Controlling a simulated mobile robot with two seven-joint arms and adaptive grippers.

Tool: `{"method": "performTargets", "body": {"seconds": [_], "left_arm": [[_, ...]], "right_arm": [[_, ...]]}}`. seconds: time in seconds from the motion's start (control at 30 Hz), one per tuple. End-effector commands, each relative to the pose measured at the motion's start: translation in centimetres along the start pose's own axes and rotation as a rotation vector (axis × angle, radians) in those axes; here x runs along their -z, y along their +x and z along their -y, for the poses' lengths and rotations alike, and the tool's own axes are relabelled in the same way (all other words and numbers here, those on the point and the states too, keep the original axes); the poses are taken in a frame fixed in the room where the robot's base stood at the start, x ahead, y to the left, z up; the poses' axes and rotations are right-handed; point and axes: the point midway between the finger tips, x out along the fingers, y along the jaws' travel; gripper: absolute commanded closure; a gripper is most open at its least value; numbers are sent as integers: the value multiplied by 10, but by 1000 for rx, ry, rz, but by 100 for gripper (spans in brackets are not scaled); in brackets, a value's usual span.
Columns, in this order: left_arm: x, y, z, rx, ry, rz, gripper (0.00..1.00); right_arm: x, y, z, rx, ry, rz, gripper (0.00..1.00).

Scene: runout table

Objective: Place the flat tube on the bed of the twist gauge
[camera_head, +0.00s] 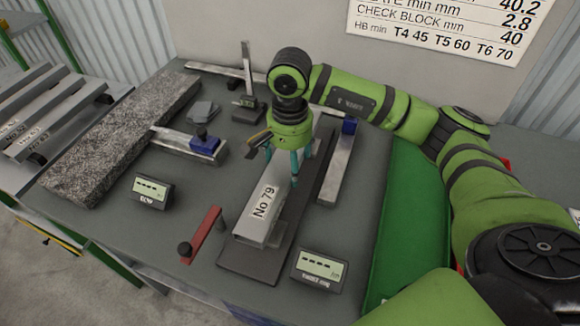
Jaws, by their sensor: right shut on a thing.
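The flat tube (251,229), a grey metal bar labelled "No 79", lies lengthwise over the dark bed of the twist gauge (250,268). Its near end is over the bed's near part; I cannot tell whether its underside touches the bed. My right gripper (284,168), with teal fingers, points down and is shut on the tube towards its far end. The gripper hides part of the tube there. A display (320,266) stands right of the bed's near end. My left gripper is not in view.
A red bar with a dark knob (205,232) lies left of the bed. A second display (152,190), a speckled stone block (122,142) and a blue-jawed caliper (183,146) are further left. A green mat (408,215) lies right. Several tubes (30,115) sit on the left rack.

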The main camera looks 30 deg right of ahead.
Motion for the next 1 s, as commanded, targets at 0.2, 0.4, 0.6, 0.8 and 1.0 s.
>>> {"method": "performTargets", "body": {"seconds": [0.2,0.4,0.6,0.8,1.0], "left_arm": [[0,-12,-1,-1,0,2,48],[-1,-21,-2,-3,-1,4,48],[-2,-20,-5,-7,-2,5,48],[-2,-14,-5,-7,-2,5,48],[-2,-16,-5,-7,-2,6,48]], "right_arm": [[2,16,2,-1,-2,3,76],[3,39,2,2,-1,1,76],[3,42,2,4,-1,-1,76],[3,45,2,4,-1,-1,76],[3,45,2,1,0,0,0]]}}
